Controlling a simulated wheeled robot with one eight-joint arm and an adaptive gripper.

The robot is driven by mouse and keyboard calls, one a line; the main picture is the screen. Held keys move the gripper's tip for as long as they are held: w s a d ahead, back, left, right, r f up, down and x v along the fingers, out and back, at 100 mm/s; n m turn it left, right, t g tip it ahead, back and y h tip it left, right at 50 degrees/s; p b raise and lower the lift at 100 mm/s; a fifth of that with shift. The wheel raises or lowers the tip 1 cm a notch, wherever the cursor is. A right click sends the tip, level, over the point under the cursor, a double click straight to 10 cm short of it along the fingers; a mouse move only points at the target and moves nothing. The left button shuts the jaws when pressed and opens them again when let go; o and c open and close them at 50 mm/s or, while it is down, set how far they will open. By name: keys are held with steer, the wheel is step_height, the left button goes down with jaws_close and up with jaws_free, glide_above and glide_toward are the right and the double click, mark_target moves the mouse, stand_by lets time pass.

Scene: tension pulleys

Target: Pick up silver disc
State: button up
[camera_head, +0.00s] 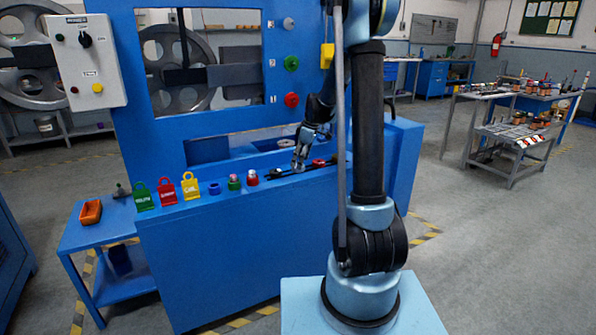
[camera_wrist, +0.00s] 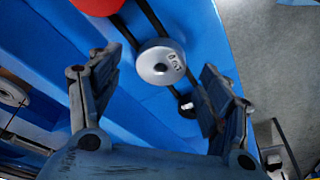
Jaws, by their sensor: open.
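The silver disc (camera_wrist: 160,66) shows in the wrist view with dark lettering on its face. It sits by a dark rail on the blue bench (camera_head: 200,255). My gripper (camera_wrist: 158,78) is open, with one finger to each side of the disc in the picture and visible space between. I cannot tell how far the fingertips are above it. In the head view my gripper (camera_head: 299,162) points down over the bench ledge. The silver disc is not clearly visible there.
A red round part (camera_wrist: 97,4) lies close by the disc. Green (camera_head: 143,196), red (camera_head: 167,191) and yellow (camera_head: 190,186) tags stand along the ledge, with small coloured parts (camera_head: 234,183) to their right. The blue upright panel (camera_head: 125,60) rises behind.

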steer(key=shift+x, duration=1.1)
steer(key=shift+c, duration=0.6)
steer(key=c, duration=1.1)
steer(key=shift+r, duration=0.1)
steer(key=v, duration=0.2)
steer(key=a+v, duration=0.1)
steer(key=v, duration=0.4)
steer(key=shift+s+a+r, duration=0.1)
steer(key=shift+a+r, duration=0.05)
steer(key=s+d, duration=0.4)
steer(key=s, duration=0.4)
steer(key=s+d, duration=0.3)
steer(key=s, duration=0.6)
steer(key=shift+s+d, duration=0.15)
steer(key=shift+d, duration=0.25)
